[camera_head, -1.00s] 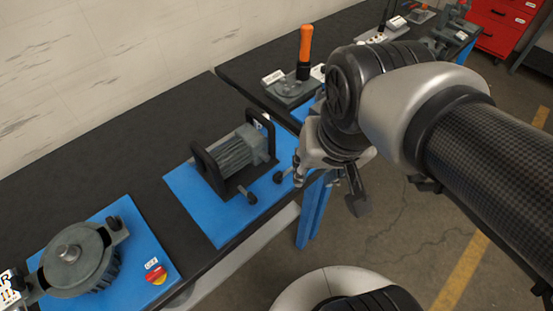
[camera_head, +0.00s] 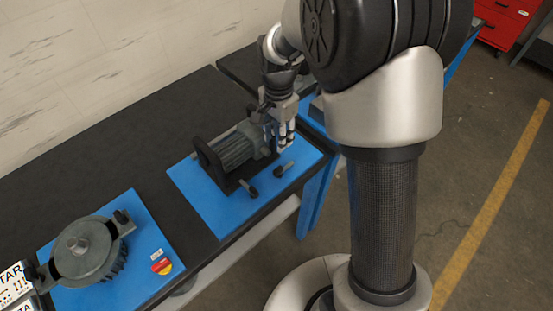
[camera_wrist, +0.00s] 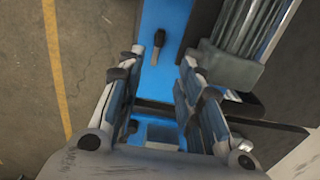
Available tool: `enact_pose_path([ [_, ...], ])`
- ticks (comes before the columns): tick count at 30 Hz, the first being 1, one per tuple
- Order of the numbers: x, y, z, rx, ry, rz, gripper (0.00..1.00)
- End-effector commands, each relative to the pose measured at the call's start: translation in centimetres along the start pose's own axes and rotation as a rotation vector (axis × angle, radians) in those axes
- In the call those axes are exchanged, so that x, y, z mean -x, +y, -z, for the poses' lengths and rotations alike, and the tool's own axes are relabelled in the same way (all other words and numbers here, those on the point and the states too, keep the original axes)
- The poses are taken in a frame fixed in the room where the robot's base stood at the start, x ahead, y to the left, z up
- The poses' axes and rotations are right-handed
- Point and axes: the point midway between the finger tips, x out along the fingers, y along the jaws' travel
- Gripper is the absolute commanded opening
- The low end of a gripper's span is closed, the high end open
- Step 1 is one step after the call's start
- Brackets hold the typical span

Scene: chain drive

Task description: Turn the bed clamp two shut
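Two small dark clamp handles stand on the blue plate (camera_head: 205,200) in front of the grey motor (camera_head: 237,151): a left one (camera_head: 249,188) and a right one (camera_head: 284,169). No label shows which is bed clamp two. My gripper (camera_head: 286,143) points down beside the motor's right end, close behind and above the right handle. In the wrist view my gripper (camera_wrist: 162,58) is open, its fingers apart and empty. One clamp handle (camera_wrist: 159,38) appears between the fingertips in the picture, apparently beyond them; contact cannot be told. The other handle is not visible there.
The motor (camera_wrist: 246,35) lies close beside the right finger in the wrist view. A round grey housing (camera_head: 85,250) sits on another blue plate with a red-yellow switch (camera_head: 162,267). The black bench top (camera_head: 110,155) between is clear. Open floor lies right.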

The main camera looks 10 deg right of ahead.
Motion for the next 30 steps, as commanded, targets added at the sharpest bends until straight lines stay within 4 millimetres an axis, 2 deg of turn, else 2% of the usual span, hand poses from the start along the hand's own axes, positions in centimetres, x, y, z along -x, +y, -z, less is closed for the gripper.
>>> enact_pose_path([
  [1,-1.2,0.1,-0.1,0.0,-0.002,-0.004,0.33],
  [12,-9.4,0.2,-0.1,0.002,-0.003,-0.005,0.33],
  [18,-13.1,0.1,-0.1,0.002,-0.002,-0.003,0.33],
  [24,-15.2,0.1,0.0,0.002,-0.001,-0.001,0.33],
  [30,-15.6,0.1,0.0,0.002,0.0,0.0,0.33],
])
